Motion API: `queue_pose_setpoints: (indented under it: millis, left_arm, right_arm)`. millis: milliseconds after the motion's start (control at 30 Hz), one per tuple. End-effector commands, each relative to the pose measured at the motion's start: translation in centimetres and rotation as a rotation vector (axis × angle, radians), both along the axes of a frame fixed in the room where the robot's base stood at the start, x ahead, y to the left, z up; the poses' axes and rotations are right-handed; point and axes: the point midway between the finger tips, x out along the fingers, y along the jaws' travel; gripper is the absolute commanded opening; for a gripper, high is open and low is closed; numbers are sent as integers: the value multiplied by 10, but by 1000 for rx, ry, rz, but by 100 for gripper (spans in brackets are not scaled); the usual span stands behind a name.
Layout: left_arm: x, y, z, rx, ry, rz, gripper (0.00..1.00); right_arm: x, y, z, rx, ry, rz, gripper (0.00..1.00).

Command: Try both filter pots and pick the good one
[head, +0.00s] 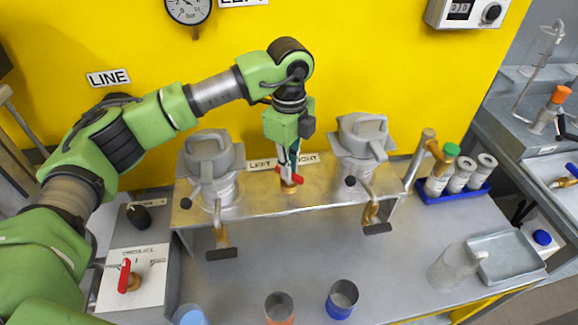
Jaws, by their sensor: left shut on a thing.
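The left filter pot (209,152), grey with a clamped lid, stands at the left of a metal bench shelf (255,205). The right filter pot (362,138) looks alike and stands at the right. Each has a brass outlet with a dark handle in front, the left one (221,240) and the right one (372,215). Between the pots, by the LEFT and RIGHT labels, a red valve lever (294,181) sits on a brass fitting. My left gripper (288,165) points down from above and is shut on the red lever. Its fingertips are partly hidden. My right gripper is out of view.
An orange-based cup (279,308) and a blue-based cup (341,299) stand on the bench front. A control box with a red lever (125,275) is at left. A blue rack of bottles (455,183), a clear jug (452,268) and a metal tray (507,257) are at right.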

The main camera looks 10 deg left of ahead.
Motion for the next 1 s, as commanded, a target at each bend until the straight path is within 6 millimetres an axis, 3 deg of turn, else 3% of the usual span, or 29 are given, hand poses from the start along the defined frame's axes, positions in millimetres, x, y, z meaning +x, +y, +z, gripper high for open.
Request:
queue_pose_setpoints:
  millis: [33,67,100,433,567,1000]
  left_arm:
    - [3,-1,4,-5,-10,4,0]
    - [3,-1,4,-5,-10,4,17]
    - [3,-1,4,-5,-9,4,26]
    - [1,0,2,-2,-3,1,26]
    - [2,-1,11,-3,-6,1,26]
    - [2,-1,97,-3,-7,1,26]
  right_arm:
    - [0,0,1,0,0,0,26]
    - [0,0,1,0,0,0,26]
    - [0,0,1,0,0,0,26]
    - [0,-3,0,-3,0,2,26]
    - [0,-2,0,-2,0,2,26]
    - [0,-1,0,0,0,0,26]
